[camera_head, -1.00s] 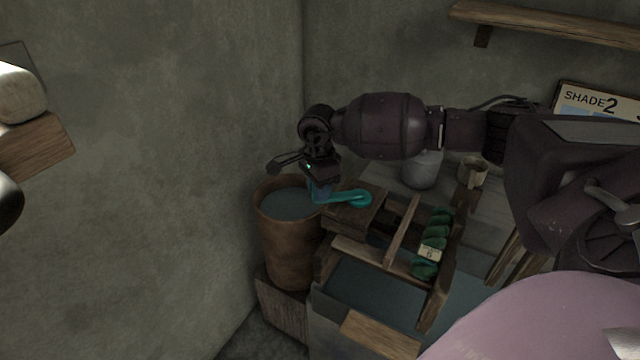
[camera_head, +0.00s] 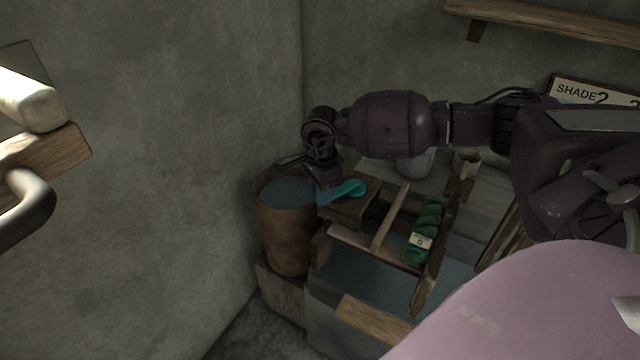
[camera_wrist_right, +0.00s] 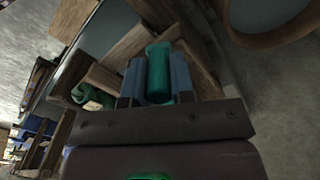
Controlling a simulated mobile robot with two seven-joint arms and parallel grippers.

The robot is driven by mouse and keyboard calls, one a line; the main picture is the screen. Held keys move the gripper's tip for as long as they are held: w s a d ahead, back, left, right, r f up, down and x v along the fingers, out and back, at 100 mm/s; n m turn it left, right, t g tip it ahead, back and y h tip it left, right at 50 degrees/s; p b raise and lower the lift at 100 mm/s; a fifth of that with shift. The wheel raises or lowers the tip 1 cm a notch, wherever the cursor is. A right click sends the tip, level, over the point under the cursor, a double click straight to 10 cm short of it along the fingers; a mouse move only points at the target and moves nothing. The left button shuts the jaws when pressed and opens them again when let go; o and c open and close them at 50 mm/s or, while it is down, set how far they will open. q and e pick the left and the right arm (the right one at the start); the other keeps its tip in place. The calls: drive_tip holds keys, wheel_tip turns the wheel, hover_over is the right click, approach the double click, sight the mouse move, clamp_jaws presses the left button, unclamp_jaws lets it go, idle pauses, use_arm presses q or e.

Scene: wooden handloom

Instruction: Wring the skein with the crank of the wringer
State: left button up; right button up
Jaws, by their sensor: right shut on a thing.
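The teal crank (camera_head: 347,189) of the wringer sits on a wooden block (camera_head: 345,210) at the left end of the wooden frame. My right gripper (camera_head: 325,190) reaches down from above and is shut on the crank's handle. In the right wrist view the teal handle (camera_wrist_right: 158,72) stands between my two blue fingers (camera_wrist_right: 157,85). The green twisted skein (camera_head: 425,225), with a pale tag, lies along the right side of the frame. It also shows partly in the right wrist view (camera_wrist_right: 92,97). My left gripper is not in view.
A brown bucket of dark liquid (camera_head: 280,235) stands just left of the crank, near the wall. A trough (camera_head: 370,283) lies under the frame's front. A grey pot (camera_head: 413,164) and a small mug (camera_head: 467,163) stand behind. A shelf (camera_head: 550,22) is on the wall.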

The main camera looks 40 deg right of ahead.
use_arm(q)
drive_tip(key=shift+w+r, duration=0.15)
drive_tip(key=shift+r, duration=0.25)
use_arm(e)
drive_tip(key=shift+s+a+r, duration=0.1)
drive_tip(key=shift+s+r, duration=0.05)
drive_tip(key=shift+s, duration=0.3)
drive_tip(key=shift+s+p, duration=0.55)
drive_tip(key=shift+s, duration=0.2)
drive_tip(key=shift+f, duration=0.2)
drive_tip(key=o, duration=0.6)
drive_tip(key=shift+s, duration=0.25)
drive_tip(key=shift+c, duration=0.2)
drive_tip(key=o, duration=0.5)
drive_tip(key=shift+s+d+r, duration=0.1)
drive_tip(key=shift+s+d, duration=0.1)
drive_tip(key=shift+s, duration=0.05)
drive_tip(key=o, duration=0.7)
drive_tip(key=shift+w, duration=0.2)
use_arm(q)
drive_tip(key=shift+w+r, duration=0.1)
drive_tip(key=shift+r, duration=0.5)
use_arm(e)
drive_tip(key=shift+o, duration=0.2)
